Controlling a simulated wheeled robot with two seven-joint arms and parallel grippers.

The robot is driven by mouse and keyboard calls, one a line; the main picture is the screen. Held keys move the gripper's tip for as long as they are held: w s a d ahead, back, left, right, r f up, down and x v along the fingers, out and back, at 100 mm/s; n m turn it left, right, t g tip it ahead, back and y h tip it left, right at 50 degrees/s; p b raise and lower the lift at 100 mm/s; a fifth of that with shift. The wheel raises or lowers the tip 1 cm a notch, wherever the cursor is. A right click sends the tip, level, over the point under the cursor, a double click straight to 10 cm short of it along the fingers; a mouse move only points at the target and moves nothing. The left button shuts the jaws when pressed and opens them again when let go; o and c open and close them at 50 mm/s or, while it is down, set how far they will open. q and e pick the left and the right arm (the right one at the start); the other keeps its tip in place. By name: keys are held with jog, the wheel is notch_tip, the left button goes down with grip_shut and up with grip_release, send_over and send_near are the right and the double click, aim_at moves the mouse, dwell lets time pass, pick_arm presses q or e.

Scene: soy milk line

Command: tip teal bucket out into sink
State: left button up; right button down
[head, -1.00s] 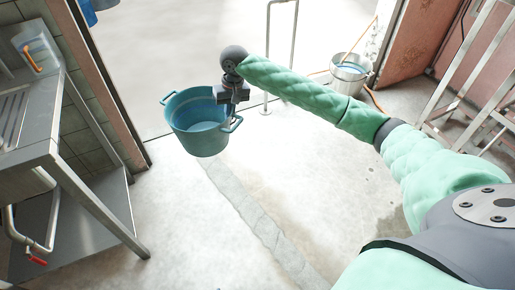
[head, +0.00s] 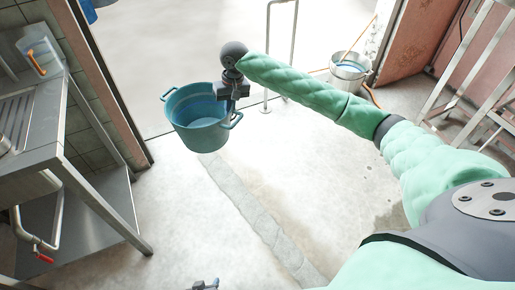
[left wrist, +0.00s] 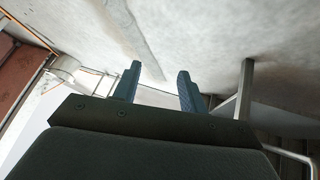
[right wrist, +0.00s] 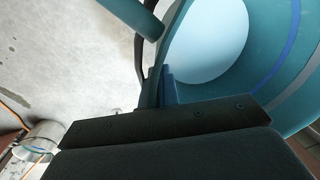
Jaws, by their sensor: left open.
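The teal bucket (head: 200,125) hangs upright in the middle left of the head view and seems to be clear of the floor. My right gripper (head: 231,92) is shut on its rim, close to one side handle. In the right wrist view the bucket (right wrist: 282,85) fills the upper right, with a pale blue disc inside; I cannot tell whether that is liquid or the bottom. The metal sink unit (head: 62,150) stands at the left edge, its basin mostly cut off. My left gripper (head: 205,285) shows at the bottom edge, open and empty; its fingers (left wrist: 157,85) are apart over floor.
A clear jug with an orange handle (head: 37,62) stands at the sink unit's back. A pipe with a red-handled valve (head: 44,258) is below. A metal bucket (head: 349,72) stands near the doorway, and a metal frame (head: 470,85) at the right. The middle floor is clear.

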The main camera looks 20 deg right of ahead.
jog(key=shift+r+p, duration=1.5)
jog(key=shift+p, duration=0.15)
jog(key=shift+r+p, duration=0.9)
jog(key=shift+p, duration=0.15)
pick_arm(q)
jog(key=s+a+r+g, duration=0.1)
jog(key=r, duration=1.1)
jog(key=a+r+g+p, duration=0.1)
jog(key=a+r, duration=0.1)
jog(key=r, duration=1)
jog(key=shift+s+a+r+m+g+y, duration=0.2)
jog(key=shift+s+m+g+y, duration=0.1)
jog(key=shift+s+g+y, duration=0.1)
pick_arm(e)
jog(key=shift+r, duration=0.55)
